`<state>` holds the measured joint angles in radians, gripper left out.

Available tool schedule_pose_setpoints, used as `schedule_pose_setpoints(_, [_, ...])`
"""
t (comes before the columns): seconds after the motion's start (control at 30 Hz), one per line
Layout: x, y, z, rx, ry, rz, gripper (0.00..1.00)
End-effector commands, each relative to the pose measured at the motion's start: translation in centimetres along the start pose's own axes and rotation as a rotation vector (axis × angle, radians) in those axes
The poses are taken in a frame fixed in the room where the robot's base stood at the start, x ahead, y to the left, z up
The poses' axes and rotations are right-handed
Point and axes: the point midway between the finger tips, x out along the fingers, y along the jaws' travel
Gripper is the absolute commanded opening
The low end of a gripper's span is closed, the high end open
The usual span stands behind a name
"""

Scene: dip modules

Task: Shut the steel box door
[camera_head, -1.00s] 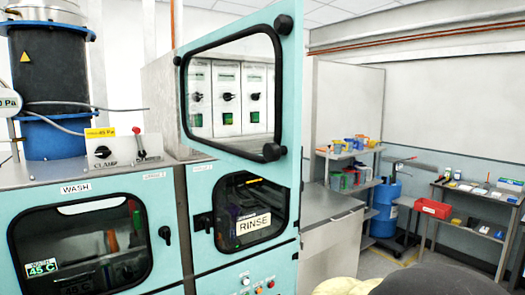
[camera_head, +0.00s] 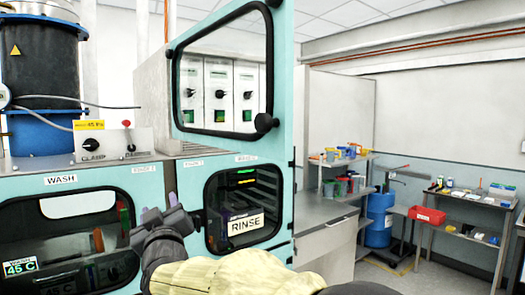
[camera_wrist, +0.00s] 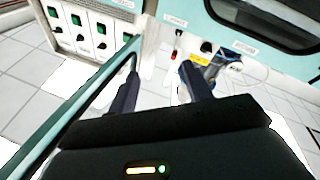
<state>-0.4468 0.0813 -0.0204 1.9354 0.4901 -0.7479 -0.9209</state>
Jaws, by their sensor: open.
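The steel box (camera_head: 152,95) stands on top of the teal cabinet, behind the door's left edge. Its teal door (camera_head: 283,75), with a large black-framed window, stands open toward me; several dark knobs and green switches show through the window. A black knob-like part (camera_head: 264,123) is at the door's lower right. My gripper (camera_head: 162,205) is open and empty, below the door's left edge and in front of the cabinet. In the wrist view the two dark fingers (camera_wrist: 160,72) are apart, with the door's edge (camera_wrist: 75,110) beside the left finger; whether they touch is unclear.
Below are the WASH window (camera_head: 70,235) and the RINSE window (camera_head: 245,205), both in the teal cabinet front. A clamp control box (camera_head: 110,146) sits on the cabinet top at left. A bench (camera_head: 325,208), blue drum (camera_head: 380,215) and shelf stand to the right.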

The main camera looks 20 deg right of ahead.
Motion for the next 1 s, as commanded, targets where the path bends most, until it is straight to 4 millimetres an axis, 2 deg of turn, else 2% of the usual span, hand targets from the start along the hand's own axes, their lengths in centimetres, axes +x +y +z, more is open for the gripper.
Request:
schedule_pose_setpoints(0.03, [0.0, 0.0, -2.4, -0.014, 0.083, 0.076, 0.5])
schedule_pose_setpoints(0.1, [-0.3, 1.0, -6.0, -0.039, 0.173, 0.201, 0.5])
schedule_pose_setpoints(0.2, [-1.9, 2.8, -10.2, -0.058, 0.258, 0.398, 0.5])
schedule_pose_setpoints(0.3, [-4.4, 4.5, -13.3, -0.063, 0.286, 0.6, 0.5])
schedule_pose_setpoints(0.4, [-7.7, 6.1, -15.1, -0.053, 0.253, 0.799, 0.5])
schedule_pose_setpoints(0.5, [-11.5, 7.2, -15.7, -0.032, 0.162, 0.982, 0.5])
schedule_pose_setpoints(0.6, [-15.0, 7.8, -15.5, -0.01, 0.033, 1.119, 0.5])
schedule_pose_setpoints(0.7, [-17.6, 8.1, -15.1, 0.005, -0.08, 1.199, 0.5])
schedule_pose_setpoints(0.8, [-18.8, 8.2, -14.9, 0.01, -0.145, 1.233, 0.5])
schedule_pose_setpoints(1.0, [-19.0, 8.2, -14.9, 0.008, -0.159, 1.24, 0.5])
